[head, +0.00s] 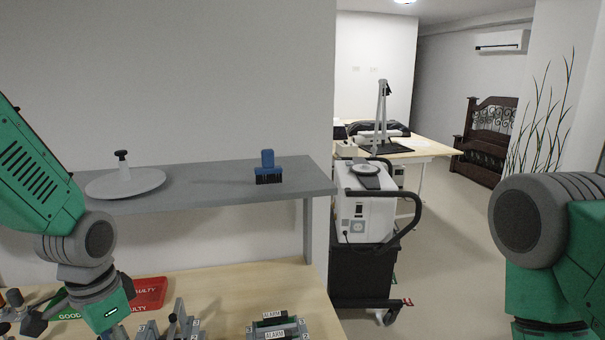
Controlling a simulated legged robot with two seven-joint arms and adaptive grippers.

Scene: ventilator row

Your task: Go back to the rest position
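My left gripper (70,316) hangs at the lower left, over the wooden table. Its green body and a dark finger reaching left show, but its fingertips are not clear enough to tell whether it is open or shut. My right arm (545,230) stands at the right edge, and its gripper is outside the picture.
A grey shelf (220,192) holds a round plate (125,183) and a blue brush-like item (268,168). The wooden table (225,287) carries a red tray (149,293), grey fixtures (180,322) and an ALARM block (275,327). A white ventilator cart (365,215) stands right of the shelf.

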